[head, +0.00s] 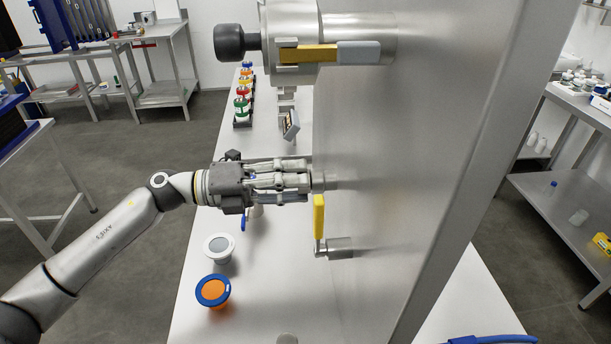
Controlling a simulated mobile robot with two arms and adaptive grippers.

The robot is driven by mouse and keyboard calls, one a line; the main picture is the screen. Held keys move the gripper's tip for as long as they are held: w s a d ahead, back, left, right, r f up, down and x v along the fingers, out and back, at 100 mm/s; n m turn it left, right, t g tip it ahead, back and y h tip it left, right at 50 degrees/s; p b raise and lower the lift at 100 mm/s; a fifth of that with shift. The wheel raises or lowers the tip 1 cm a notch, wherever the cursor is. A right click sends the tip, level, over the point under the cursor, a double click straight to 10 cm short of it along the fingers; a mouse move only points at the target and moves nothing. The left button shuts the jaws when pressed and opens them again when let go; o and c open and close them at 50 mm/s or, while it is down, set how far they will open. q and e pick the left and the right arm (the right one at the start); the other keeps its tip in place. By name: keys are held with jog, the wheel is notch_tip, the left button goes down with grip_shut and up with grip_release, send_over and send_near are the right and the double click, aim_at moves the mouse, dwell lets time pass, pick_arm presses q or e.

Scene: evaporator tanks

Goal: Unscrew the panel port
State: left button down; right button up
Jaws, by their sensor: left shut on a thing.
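The steel tank panel (400,130) stands upright over the white bench. A short metal port stub (327,180) sticks out of its left side at mid-height. My left gripper (304,181) reaches in from the left and points straight at the panel. Its fingers are shut on the panel port, and they hide most of it. I cannot tell how far the port is turned. My right gripper is not in view.
A yellow-handled valve (319,216) sits just below my left gripper. A larger fitting with a black knob (230,42) juts out above. A grey-white round cap (219,248) and a blue-rimmed orange cap (213,290) lie on the bench (262,300). Coloured-cap bottles (243,92) stand behind.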

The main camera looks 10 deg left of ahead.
pick_arm(q)
jog(key=shift+f, duration=0.3)
jog(key=n+p, duration=0.5)
jog(key=p, duration=0.1)
jog(key=shift+f+p, duration=0.1)
jog(key=shift+p, duration=0.3)
